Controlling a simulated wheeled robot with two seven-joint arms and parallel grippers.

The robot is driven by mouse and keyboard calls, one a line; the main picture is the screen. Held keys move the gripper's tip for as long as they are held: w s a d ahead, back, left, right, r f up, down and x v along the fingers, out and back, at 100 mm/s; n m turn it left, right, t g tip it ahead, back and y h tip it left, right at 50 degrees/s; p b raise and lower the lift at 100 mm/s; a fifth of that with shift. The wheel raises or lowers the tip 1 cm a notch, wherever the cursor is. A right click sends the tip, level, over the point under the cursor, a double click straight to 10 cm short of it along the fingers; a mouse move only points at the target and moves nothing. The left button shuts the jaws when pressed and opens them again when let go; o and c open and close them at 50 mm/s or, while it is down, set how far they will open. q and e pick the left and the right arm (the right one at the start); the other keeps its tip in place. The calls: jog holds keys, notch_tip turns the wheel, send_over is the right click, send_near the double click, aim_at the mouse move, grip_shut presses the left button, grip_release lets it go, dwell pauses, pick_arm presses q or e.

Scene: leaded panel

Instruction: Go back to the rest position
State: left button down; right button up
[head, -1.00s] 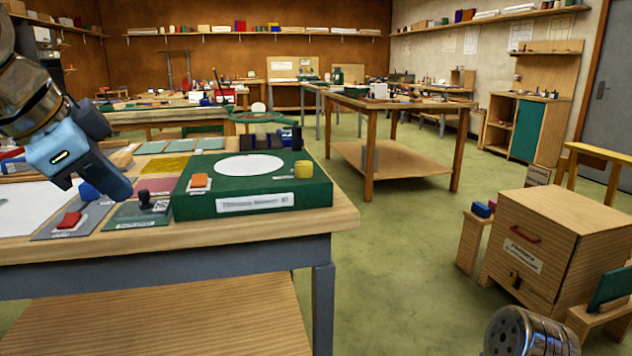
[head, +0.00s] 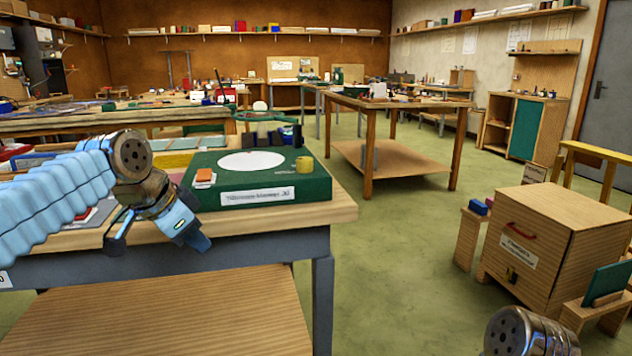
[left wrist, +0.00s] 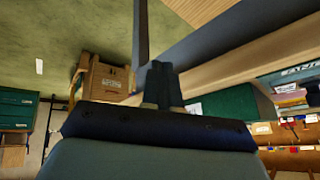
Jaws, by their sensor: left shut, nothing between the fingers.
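My left gripper (head: 200,241) hangs at the front edge of the near bench, in front of the left end of the green board, shut and empty. Its closed fingers also show in the left wrist view (left wrist: 160,85), with nothing between them. My blue-sleeved left arm reaches in from the left and hides much of the bench's left side. Only a metal part of my right arm shows at the bottom right of the head view; the right gripper is out of view.
The near bench (head: 320,215) carries the green board (head: 235,182) with a white disc, a yellow cylinder (head: 304,164) and an orange-topped block (head: 204,178). A wooden cabinet (head: 540,245) stands at the right. Green floor (head: 400,260) lies open between them.

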pick_arm(q)
jog(key=w+d+f+n+g+h, duration=0.15)
jog(key=d+f, duration=0.25)
jog(key=f, duration=1.3)
jog(key=d+f+n+g, duration=0.1)
jog(key=d+f+n, duration=0.25)
jog(key=f, duration=1.35)
jog(key=s+d+f+n+g, duration=0.2)
jog(key=s+f+n, duration=0.3)
jog(key=s+f, duration=1.7)
jog(key=shift+s+d+n, duration=0.4)
jog(key=shift+s, duration=0.2)
jog(key=shift+g+y, duration=0.25)
